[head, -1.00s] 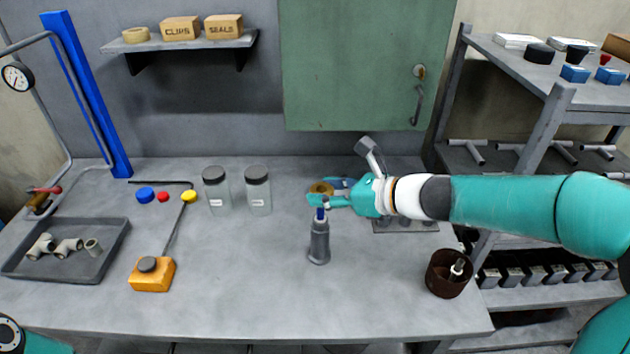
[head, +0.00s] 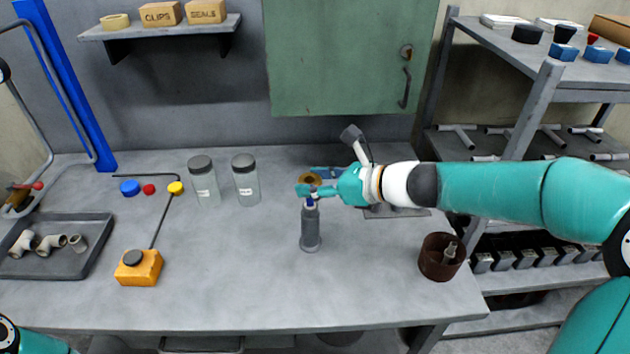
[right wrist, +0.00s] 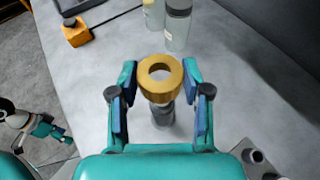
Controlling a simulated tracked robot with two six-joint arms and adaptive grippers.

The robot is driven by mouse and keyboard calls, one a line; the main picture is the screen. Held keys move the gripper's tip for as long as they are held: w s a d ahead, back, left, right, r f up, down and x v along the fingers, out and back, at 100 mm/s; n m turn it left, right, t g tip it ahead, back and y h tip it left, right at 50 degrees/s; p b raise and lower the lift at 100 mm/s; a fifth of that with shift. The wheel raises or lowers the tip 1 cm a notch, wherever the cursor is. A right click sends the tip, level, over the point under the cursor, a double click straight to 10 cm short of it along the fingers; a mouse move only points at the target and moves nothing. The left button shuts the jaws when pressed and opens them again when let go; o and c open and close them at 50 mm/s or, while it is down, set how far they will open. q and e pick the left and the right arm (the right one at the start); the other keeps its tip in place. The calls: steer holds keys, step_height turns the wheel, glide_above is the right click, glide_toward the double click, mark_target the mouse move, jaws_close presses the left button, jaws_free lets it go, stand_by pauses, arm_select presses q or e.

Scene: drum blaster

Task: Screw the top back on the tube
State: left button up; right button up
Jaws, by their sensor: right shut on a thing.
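The grey tube (head: 311,232) stands upright on the bench, with a narrower dark upper part. The brass ring-shaped top (head: 309,178) has a round hole through it. My right gripper (head: 307,189) is shut on the top, and one finger sits on each side of it in the right wrist view (right wrist: 160,82). The top is held above the tube, whose body shows below it in that view (right wrist: 163,116). Whether they touch is hidden. My left gripper (right wrist: 52,130) shows small at the left of the right wrist view, apart from the tube; its jaws are unclear.
Two clear jars (head: 245,182) with dark lids stand behind and left of the tube. An orange box (head: 140,268) and a grey tray (head: 60,262) of pipe fittings are further left. A brown cup (head: 441,258) stands at right. Bench around the tube's front is clear.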

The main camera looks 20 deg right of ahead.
mark_target(313, 203)
steer(key=shift+r, duration=0.15)
stand_by(0.5)
steer(key=shift+f+b, duration=0.75)
steer(key=shift+f, duration=0.1)
steer(key=shift+f, duration=0.2)
steer(key=shift+f+b, duration=0.85)
steer(key=shift+b, duration=0.1)
steer(key=shift+f, duration=0.2)
steer(key=shift+f+b, duration=0.5)
steer(key=shift+b, duration=0.2)
steer(key=shift+f+b, duration=0.4)
stand_by(0.8)
